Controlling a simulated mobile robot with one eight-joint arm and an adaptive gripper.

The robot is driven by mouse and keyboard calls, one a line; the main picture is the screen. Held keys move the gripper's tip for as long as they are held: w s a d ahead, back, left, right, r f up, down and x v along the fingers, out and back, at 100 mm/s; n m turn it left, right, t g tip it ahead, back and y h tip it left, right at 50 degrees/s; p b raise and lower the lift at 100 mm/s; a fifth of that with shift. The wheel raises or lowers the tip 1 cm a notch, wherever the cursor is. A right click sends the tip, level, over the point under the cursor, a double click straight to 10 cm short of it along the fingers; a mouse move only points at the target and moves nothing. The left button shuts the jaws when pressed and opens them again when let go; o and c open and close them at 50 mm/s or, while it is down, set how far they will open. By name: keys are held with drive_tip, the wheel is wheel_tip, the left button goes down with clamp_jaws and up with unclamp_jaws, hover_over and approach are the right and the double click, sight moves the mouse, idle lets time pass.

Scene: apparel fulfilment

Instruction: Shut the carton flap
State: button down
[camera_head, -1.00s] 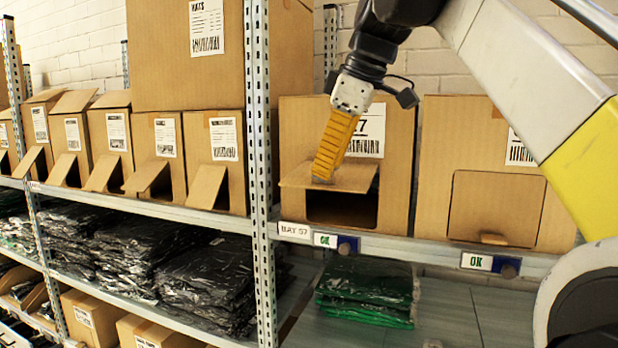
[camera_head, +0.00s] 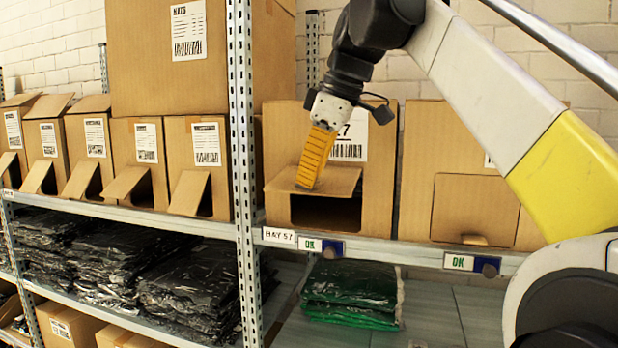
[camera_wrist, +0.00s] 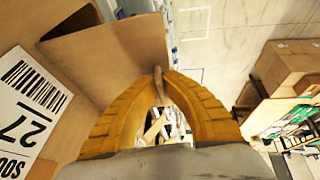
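The open carton (camera_head: 379,195) stands on the shelf above the BAY 57 label. Its front flap (camera_head: 343,180) sticks out roughly level from above a dark opening (camera_head: 326,212). My gripper (camera_head: 304,186) comes down from above, its yellow fingers at the flap's outer part. In the wrist view, the fingertips of my gripper (camera_wrist: 161,76) close in on a small tan tab (camera_wrist: 158,86) at the edge of the flap (camera_wrist: 122,60). The tab's far side is partly hidden by the fingers. The carton's label (camera_wrist: 28,110) shows at the left.
A neighbouring carton (camera_head: 418,205) at the right has its flap (camera_head: 474,208) flush in its front. A metal upright (camera_head: 243,150) stands left of the open carton. Several cartons with flaps hanging out stand further left. Green bagged garments (camera_head: 352,290) lie on the shelf below.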

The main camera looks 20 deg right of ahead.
drive_tip(key=shift+a+f+t+h+b, duration=0.1)
drive_tip(key=shift+f+t+h+b, duration=0.25)
drive_tip(key=shift+f+b, duration=0.45)
drive_tip(key=shift+w+d+f+n+t+h+b, duration=0.35)
drive_tip(key=shift+w+d+f+t+h+b, duration=0.45)
drive_tip(key=shift+w+f+t+b, duration=0.85)
drive_tip(key=shift+w+d+f+n+t+h+b, duration=0.4)
drive_tip(key=shift+w+d+f+t+h+b, duration=0.4)
drive_tip(key=shift+f+b, duration=1.5)
drive_tip(key=shift+w+d+f+n+t+h+b, duration=0.45)
drive_tip(key=shift+w+d+f+t+b, duration=0.85)
drive_tip(key=shift+b, duration=1)
drive_tip(key=shift+a+f, duration=0.2)
drive_tip(key=shift+f, duration=0.15)
drive_tip(key=c, duration=1.6)
unclamp_jaws()
drive_tip(key=shift+o, duration=0.3)
drive_tip(key=shift+w+a, duration=0.15)
drive_tip(key=shift+w, duration=0.05)
drive_tip(key=v, duration=1.2)
